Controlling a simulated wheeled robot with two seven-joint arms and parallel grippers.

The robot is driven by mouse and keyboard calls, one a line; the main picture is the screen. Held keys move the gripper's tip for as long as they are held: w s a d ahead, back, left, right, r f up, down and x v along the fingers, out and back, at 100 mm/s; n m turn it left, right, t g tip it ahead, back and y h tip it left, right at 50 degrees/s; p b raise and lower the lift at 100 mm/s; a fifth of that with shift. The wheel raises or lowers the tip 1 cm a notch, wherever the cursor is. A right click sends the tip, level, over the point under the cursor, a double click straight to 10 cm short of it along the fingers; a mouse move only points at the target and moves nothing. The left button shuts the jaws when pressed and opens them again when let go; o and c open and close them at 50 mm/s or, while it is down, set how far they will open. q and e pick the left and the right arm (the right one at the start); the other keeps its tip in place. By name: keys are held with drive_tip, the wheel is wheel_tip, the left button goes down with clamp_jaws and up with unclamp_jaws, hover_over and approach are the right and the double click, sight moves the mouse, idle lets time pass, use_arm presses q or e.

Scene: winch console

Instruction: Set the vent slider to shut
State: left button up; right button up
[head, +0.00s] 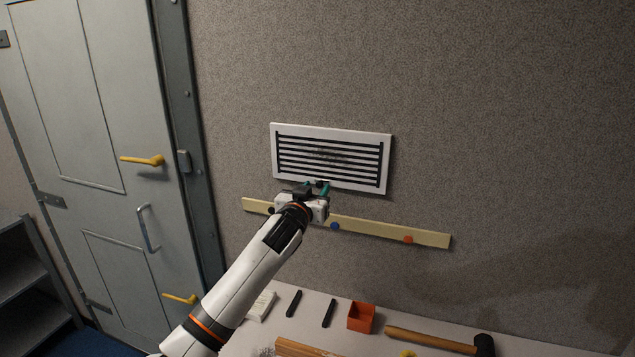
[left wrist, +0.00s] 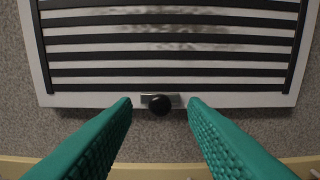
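The white vent (head: 383,180) with black slats is mounted on the wall. In the left wrist view, the vent (left wrist: 52,99) fills the top. Its black slider knob (left wrist: 160,105) sits on a short grey plate at the middle of the lower frame edge. My left gripper (head: 318,187) is at the vent's lower edge. Its teal fingers stand open, one on each side of the knob, with a visible gap on both sides. How deep the knob lies between the fingers is hard to tell. My right gripper is not in view.
A cream strip (head: 375,231) with coloured knobs runs along the wall below the vent. A table (head: 350,343) below holds an orange box (head: 361,317), a mallet (head: 430,340) and dark bars. A grey door (head: 110,150) with yellow handles is at left. The wall right of the vent is clear.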

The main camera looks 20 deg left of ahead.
use_arm(q)
drive_tip(key=shift+w, duration=1.05)
clamp_jaws()
